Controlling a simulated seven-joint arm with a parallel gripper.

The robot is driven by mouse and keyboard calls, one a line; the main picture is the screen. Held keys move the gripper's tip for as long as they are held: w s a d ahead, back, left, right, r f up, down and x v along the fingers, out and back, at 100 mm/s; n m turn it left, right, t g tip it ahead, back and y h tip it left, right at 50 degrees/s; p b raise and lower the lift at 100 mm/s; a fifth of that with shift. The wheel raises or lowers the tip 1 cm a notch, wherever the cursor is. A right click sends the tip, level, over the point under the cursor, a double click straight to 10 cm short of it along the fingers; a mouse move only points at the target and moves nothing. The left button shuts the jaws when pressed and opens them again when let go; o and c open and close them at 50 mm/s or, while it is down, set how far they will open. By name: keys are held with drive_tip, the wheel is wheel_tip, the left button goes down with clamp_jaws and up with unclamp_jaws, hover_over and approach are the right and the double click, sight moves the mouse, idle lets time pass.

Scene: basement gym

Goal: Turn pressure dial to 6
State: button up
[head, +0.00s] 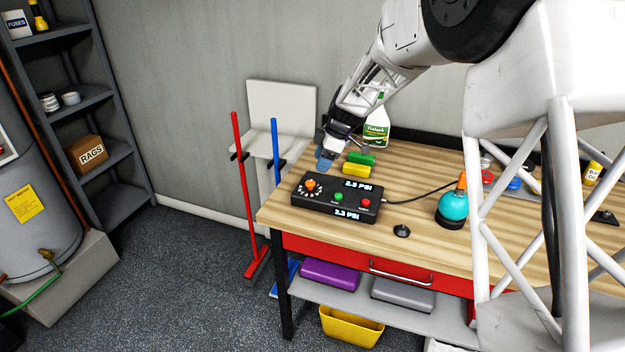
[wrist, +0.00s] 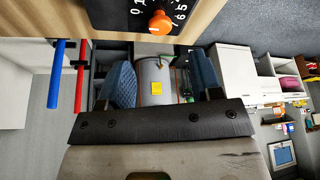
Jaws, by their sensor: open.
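A black control box (head: 335,205) lies on the workbench. Its orange pressure dial (head: 311,184) is at the left end, ringed by white numbers. Two displays on the box read what looks like 2.3 PSI. A green button (head: 338,196) and a red button (head: 366,202) sit to the dial's right. In the wrist view the orange dial (wrist: 160,22) is at the top edge, with numbers partly cut off; its exact setting is unclear. My gripper (head: 325,162) is open and empty, above and behind the box, apart from the dial. Its blue fingertips (wrist: 161,82) are spread in the wrist view.
A green and a yellow block (head: 357,170) lie behind the box, near a spray bottle (head: 377,125). A teal round object (head: 453,207) with an orange top stands right of the box. A cable runs from the box. A small black knob (head: 402,231) lies in front.

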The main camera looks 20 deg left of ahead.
sight(311, 182)
drive_tip(key=shift+x, duration=3.9)
drive_tip(key=shift+c, duration=0.4)
drive_tip(key=c, duration=0.8)
drive_tip(key=shift+c, duration=0.2)
drive_tip(key=shift+m, duration=0.3)
